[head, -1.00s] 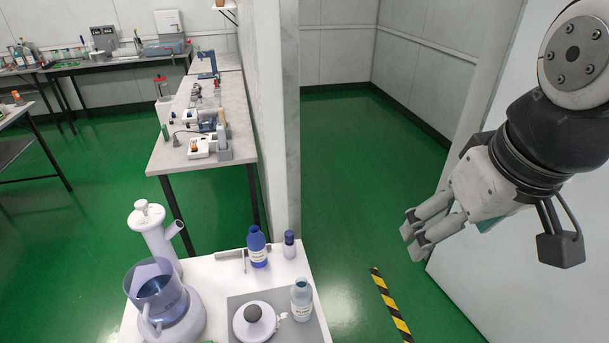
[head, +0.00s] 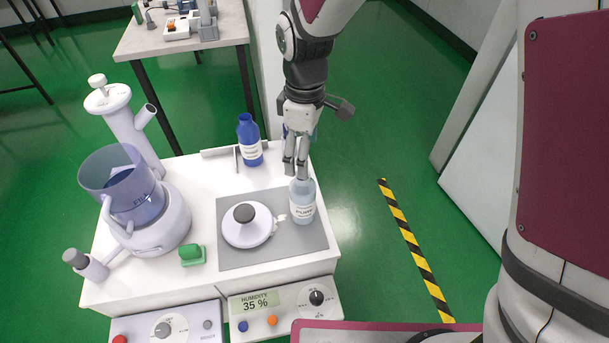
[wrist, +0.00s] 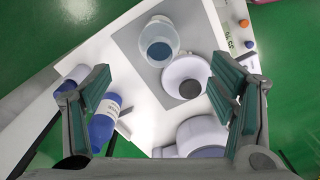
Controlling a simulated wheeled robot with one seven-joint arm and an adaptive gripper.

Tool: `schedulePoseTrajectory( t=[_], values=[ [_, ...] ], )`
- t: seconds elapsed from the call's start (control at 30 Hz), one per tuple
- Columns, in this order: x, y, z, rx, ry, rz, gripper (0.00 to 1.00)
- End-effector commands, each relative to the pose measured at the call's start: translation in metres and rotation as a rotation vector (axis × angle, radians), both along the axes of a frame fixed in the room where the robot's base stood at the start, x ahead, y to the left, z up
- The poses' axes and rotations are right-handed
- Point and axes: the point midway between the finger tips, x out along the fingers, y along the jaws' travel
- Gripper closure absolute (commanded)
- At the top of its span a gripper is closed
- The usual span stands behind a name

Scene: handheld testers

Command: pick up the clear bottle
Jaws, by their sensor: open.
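The clear bottle (head: 302,203), pale and see-through with a white label, stands upright on the right side of a grey mat (head: 265,262). My gripper (head: 296,172) is just above and behind it in the head view, fingers pointing down. In the wrist view the clear bottle (wrist: 159,40) is seen from above near the top middle, ahead of the spread fingers (wrist: 160,105). Nothing is between the fingertips. I cannot tell from the head view whether a finger touches the bottle's top.
A large glass-and-white apparatus (head: 140,210) and a small green block (head: 191,254) are on the left. A humidity meter (head: 282,309) is at the front.

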Motion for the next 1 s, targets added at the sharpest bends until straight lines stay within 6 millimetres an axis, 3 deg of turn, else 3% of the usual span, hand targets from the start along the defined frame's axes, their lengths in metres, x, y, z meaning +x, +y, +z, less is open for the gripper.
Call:
schedulePoseTrajectory(
  t=[0.3,0.67,1.0],
  values=[
    [-0.002,0.000,-0.060,-0.002,0.004,-0.002,0.22],
    [0.000,0.001,-0.083,-0.001,0.000,-0.003,0.22],
    [0.001,0.005,-0.127,-0.002,0.001,-0.003,0.22]
  ],
)
